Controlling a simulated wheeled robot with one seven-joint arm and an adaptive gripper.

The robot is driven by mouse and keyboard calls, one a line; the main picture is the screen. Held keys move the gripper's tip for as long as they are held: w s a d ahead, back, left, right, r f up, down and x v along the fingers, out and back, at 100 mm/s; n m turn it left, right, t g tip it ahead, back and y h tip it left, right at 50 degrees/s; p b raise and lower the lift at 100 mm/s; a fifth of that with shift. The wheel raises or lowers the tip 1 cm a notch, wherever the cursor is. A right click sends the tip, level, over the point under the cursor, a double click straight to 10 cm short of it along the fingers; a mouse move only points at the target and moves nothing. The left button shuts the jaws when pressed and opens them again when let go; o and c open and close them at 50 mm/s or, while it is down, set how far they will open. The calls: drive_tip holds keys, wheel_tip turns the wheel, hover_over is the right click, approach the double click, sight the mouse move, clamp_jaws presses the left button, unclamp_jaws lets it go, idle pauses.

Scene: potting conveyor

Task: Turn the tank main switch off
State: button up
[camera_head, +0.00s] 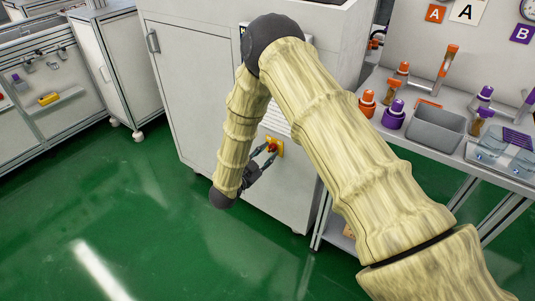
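The main switch (273,147) is a red knob on a yellow plate, on the front of a white cabinet (200,85). I take it to be the tank main switch; its turned position is too small to tell. My gripper (264,154) is at the switch, with its fingers pointing at the red knob. The two fingers are spread, one above and one below, with the tips close to the knob. I cannot tell whether they touch it. My arm hides part of the cabinet front above and to the left of the switch.
A bench (455,153) on the right holds orange and purple capped bottles, a grey bin (436,129) and clear trays. Signs A and B hang behind it. Another workstation (50,95) stands at the left. The green floor (150,225) in front is clear.

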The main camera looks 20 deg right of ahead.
drive_tip(key=shift+w+d, duration=0.4)
drive_tip(key=shift+d, duration=0.1)
drive_tip(key=shift+c, duration=0.4)
clamp_jaws()
